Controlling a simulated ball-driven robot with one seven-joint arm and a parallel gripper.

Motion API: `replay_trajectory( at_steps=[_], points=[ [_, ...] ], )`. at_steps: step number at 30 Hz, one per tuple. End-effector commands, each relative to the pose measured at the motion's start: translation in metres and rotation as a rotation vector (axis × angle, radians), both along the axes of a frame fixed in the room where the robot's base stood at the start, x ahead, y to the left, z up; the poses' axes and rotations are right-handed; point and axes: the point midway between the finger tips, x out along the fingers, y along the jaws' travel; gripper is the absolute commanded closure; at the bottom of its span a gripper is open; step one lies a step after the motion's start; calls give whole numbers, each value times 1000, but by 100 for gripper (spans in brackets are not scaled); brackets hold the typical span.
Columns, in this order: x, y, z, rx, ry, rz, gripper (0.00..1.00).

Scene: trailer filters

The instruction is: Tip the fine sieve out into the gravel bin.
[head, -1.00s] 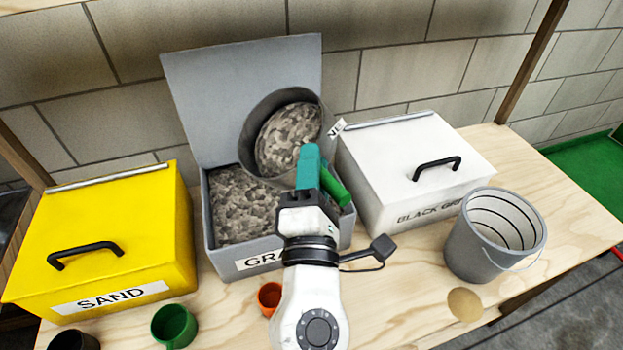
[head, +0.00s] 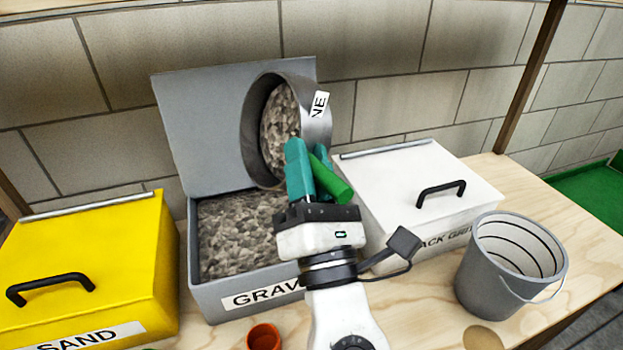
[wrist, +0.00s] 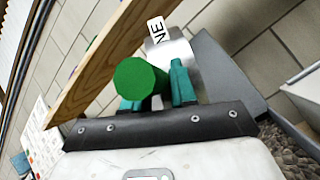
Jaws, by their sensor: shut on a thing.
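The fine sieve (head: 318,125) is a round grey metal pan with a white label ending in "NE". In the head view it is tilted steeply on its side above the gravel bin, its open face turned left, with gravel (head: 279,128) still inside. My gripper (head: 308,172) has teal fingers shut on the sieve's green handle (head: 331,180); the handle's end (wrist: 140,80) also shows in the wrist view. The grey gravel bin (head: 250,301) stands open below, its lid (head: 200,120) up behind, with gravel lying in it.
A closed yellow sand bin (head: 90,262) stands left and a closed white black-grit bin (head: 390,180) right. A grey bucket (head: 480,275) stands at the right. An orange cup (head: 264,337) sits in front of the gravel bin. The block wall is close behind.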

Motion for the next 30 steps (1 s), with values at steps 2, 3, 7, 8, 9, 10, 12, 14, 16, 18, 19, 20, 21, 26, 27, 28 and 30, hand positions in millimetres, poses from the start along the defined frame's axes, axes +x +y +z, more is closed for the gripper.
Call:
replay_trajectory(
  at_steps=[2, 3, 7, 8, 9, 10, 12, 14, 16, 18, 19, 20, 21, 26, 27, 28, 30],
  points=[
    [-1, 0, 2, -36, -28, -1, 100],
    [-2, 1, 4, -57, -41, -1, 100],
    [-3, 3, 9, -128, -86, -2, 100],
    [-3, 4, 10, -145, -96, -3, 100],
    [-4, 5, 12, -167, -109, -1, 100],
    [-5, 7, 13, -184, -120, 0, 100],
    [-7, 10, 15, -224, -146, -2, 100],
    [-9, 12, 17, -260, -167, -3, 100],
    [-10, 15, 21, -298, -192, -2, 100],
    [-12, 18, 23, -334, -214, -2, 100],
    [-13, 19, 23, -349, -223, -2, 100],
    [-13, 20, 25, -363, -231, -2, 100],
    [-14, 21, 26, -380, -242, -2, 100],
    [-16, 26, 30, -428, -271, 0, 100],
    [-17, 26, 30, -434, -275, -1, 100],
    [-17, 26, 30, -438, -277, -1, 100],
    [-17, 27, 31, -445, -281, 0, 100]
  ],
)
